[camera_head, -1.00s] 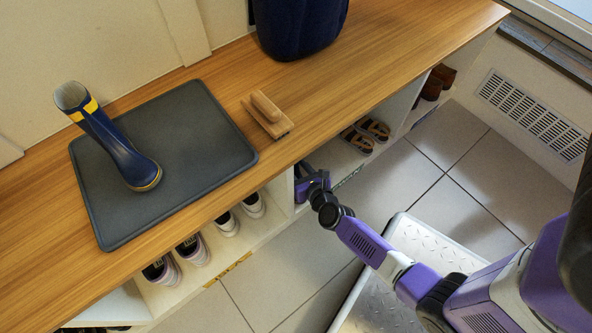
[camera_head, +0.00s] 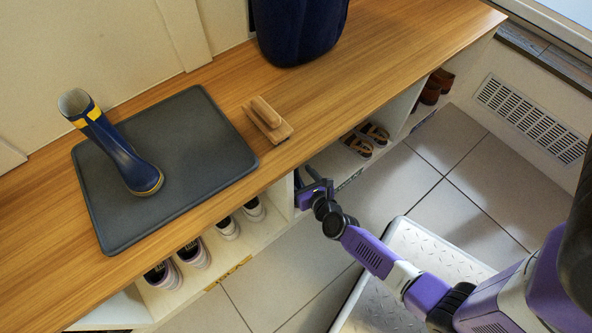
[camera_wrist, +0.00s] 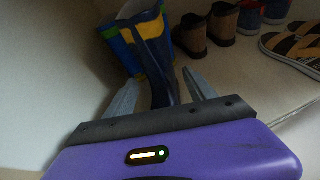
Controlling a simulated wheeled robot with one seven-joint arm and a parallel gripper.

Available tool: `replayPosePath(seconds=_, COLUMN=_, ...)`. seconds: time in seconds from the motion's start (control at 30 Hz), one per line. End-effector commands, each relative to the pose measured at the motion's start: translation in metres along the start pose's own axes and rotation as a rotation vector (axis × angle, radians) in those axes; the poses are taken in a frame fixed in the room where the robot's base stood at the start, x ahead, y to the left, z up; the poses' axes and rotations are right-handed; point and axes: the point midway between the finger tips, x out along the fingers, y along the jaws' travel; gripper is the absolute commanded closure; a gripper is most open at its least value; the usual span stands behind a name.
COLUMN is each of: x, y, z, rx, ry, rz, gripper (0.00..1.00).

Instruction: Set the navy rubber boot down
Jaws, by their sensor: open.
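One navy rubber boot (camera_head: 125,155) with a yellow band stands on the dark grey mat (camera_head: 222,165) on the bench top. Another navy boot (camera_wrist: 158,70) with a yellow band is inside a cubby in the wrist view, with blue and green showing beside its top. My gripper (camera_wrist: 160,88) is open, one finger on each side of this boot's lower part. Whether the fingers touch it is unclear. In the head view my gripper (camera_head: 314,188) is at the cubby opening below the bench edge, and the boot there is mostly hidden.
A wooden brush (camera_head: 267,120) and a dark blue bag (camera_head: 298,30) are on the bench. Sneakers (camera_head: 192,252) fill the cubby to the left. Sandals (camera_wrist: 292,48) and brown shoes (camera_wrist: 206,34) stand farther along.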

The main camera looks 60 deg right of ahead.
Motion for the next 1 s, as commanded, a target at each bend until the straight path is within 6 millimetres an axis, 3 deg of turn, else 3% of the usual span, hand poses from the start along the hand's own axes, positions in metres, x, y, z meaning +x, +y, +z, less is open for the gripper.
replayPosePath(seconds=0.2, x=-0.050, y=0.001, z=0.003, rx=-0.001, ry=0.003, rz=0.002, gripper=0.36)
replayPosePath(seconds=0.4, x=-0.082, y=0.001, z=0.002, rx=0.000, ry=0.001, rz=0.002, gripper=0.36)
replayPosePath(seconds=0.73, x=-0.100, y=0.001, z=0.001, rx=-0.017, ry=-0.002, rz=0.004, gripper=0.36)
replayPosePath(seconds=0.87, x=-0.117, y=0.004, z=0.007, rx=-0.181, ry=-0.014, rz=0.029, gripper=0.36)
replayPosePath(seconds=1.0, x=-0.154, y=0.013, z=0.023, rx=-0.563, ry=-0.057, rz=0.080, gripper=0.36)
